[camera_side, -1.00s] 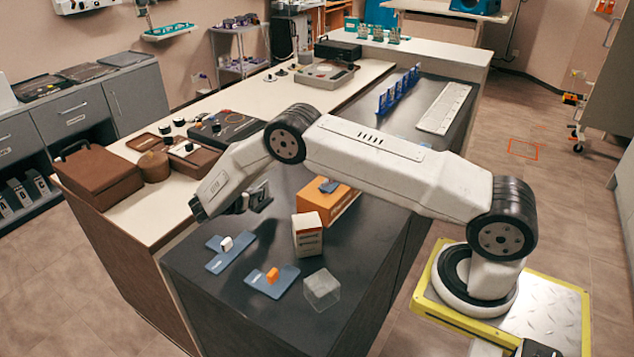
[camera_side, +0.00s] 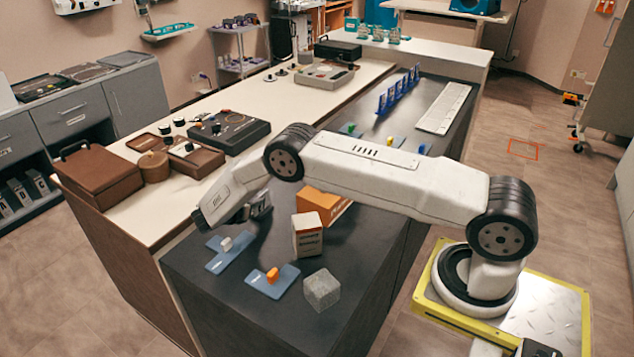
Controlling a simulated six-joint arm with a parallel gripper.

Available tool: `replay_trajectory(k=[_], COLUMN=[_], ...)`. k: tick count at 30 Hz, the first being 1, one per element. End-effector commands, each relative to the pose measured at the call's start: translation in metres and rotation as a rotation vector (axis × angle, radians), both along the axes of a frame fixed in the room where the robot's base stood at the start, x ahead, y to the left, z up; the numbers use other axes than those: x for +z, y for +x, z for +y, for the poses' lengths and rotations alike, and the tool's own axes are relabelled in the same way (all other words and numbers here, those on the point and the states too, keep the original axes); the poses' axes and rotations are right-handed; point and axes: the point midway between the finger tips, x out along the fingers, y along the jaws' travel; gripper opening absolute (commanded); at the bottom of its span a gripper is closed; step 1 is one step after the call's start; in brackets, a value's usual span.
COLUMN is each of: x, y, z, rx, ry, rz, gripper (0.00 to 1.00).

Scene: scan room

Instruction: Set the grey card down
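My gripper (camera_side: 240,214) hangs at the end of my arm over the near left part of the dark bench top. Its fingers are mostly hidden behind the wrist and are too small to read. A dark grey piece (camera_side: 260,204) shows beside the wrist; I cannot tell whether it is the grey card or part of my gripper. No other grey card can be made out. Below my gripper lies a blue T-shaped piece with a white block (camera_side: 226,244) on it.
A second blue piece (camera_side: 262,286) bears an orange block (camera_side: 273,274).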

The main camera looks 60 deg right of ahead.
Motion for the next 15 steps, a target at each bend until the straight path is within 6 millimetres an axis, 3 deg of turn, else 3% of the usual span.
replay_trajectory(k=[3, 6, 7, 15], x=[-0.0028, -0.0026, -0.0026, -0.0025], y=[0.0001, 0.0, 0.0, 0.0], z=[0.0, 0.0, 0.0, 0.0], rx=[0.0, 0.0, 0.0, 0.0], ry=[0.0, 0.0, 0.0, 0.0], rz=[0.0, 0.0, 0.0, 0.0], gripper=[0.0, 0.34, 0.4, 0.4])
